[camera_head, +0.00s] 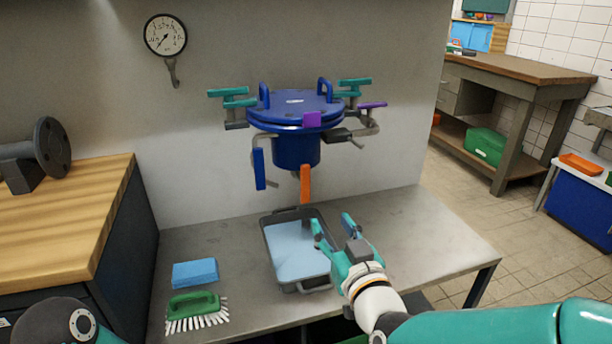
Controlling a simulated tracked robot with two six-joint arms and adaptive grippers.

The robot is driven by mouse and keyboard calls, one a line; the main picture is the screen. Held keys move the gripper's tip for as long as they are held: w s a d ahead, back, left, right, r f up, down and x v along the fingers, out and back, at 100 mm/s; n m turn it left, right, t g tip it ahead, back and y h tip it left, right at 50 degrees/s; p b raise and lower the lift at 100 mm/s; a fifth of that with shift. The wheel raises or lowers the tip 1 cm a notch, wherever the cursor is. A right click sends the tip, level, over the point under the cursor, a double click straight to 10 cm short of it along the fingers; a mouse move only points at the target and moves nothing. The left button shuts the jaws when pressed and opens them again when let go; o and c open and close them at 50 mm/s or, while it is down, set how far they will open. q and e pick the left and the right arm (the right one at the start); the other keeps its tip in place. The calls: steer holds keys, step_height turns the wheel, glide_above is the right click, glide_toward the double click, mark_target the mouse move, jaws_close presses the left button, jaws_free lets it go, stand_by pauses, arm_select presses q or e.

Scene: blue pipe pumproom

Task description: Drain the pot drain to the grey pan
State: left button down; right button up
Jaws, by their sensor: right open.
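The dark blue pot (297,145) is mounted on the wall above the grey bench, with a lid and two loop handles on top. An orange lever (305,185) hangs beneath its bottom, and a blue lever (259,168) hangs at its lower left. The grey pan (268,245) sits on the bench below the pot; its inside shows a flat pale blue surface, and I cannot tell if it is liquid. My right gripper (333,226) is open and empty over the pan's right side, below and right of the orange lever. My left gripper is out of the picture.
A blue sponge (195,273) and a green brush (194,308) lie on the bench left of the pan. The bench (420,230) is clear to the right. A gauge (166,36) hangs on the wall.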

mark_target(306, 183)
steer(key=x, duration=1.6)
steer(key=shift+f, duration=0.2)
jaws_close()
